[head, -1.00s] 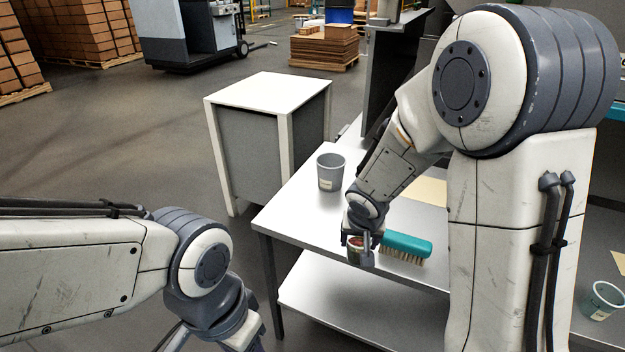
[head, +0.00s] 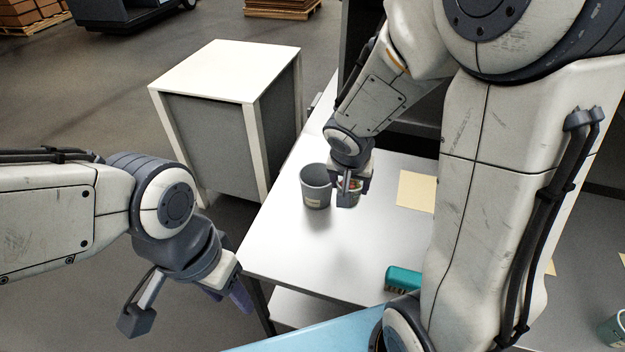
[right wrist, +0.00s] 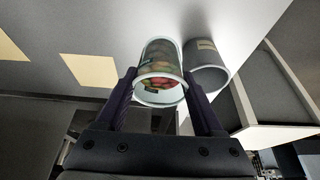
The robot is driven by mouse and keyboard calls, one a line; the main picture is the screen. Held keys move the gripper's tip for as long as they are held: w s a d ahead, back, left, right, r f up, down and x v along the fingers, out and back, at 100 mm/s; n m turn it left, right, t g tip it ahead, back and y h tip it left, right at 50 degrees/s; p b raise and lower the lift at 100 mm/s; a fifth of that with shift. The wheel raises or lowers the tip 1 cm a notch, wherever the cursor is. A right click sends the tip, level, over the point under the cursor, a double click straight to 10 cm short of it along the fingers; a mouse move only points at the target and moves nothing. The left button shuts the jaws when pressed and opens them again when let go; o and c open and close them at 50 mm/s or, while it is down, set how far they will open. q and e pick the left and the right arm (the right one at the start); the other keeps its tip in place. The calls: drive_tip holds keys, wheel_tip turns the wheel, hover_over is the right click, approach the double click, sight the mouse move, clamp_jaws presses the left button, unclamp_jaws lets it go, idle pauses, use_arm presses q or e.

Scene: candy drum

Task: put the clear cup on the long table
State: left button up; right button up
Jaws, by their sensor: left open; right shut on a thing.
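The clear cup (head: 353,196) holds colourful candy and is between the fingers of my right gripper (head: 350,184). The right wrist view shows the clear cup (right wrist: 160,72) between the two dark fingers of my right gripper (right wrist: 158,92), with candy seen through its wall. The cup is over or on the white-topped long table (head: 290,245), right beside a grey cup; I cannot tell whether its base touches the top. My left gripper (head: 188,305) is open and empty, left of the table.
The grey cup (head: 316,188) stands left of the clear cup. A pale yellow sheet (head: 416,190) lies to the right, and a teal brush (head: 403,278) lies nearer. Another cup (head: 612,330) is at the right edge.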

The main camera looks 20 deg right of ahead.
drive_tip(key=shift+w+a+f+b, duration=0.4)
drive_tip(key=shift+w+a+f, duration=0.7)
drive_tip(key=shift+a+f, duration=0.65)
drive_tip(key=shift+w+a+f+b, duration=0.35)
drive_tip(key=shift+w+a+f, duration=0.7)
drive_tip(key=shift+a+f, duration=0.65)
drive_tip(key=shift+w+a+f+b, duration=0.4)
drive_tip(key=shift+w+a+f, duration=0.9)
drive_tip(key=shift+f, duration=0.7)
drive_tip(key=shift+s+a, duration=0.15)
drive_tip(key=shift+s, duration=0.05)
drive_tip(key=shift+f, duration=0.15)
drive_tip(key=o, duration=1.6)
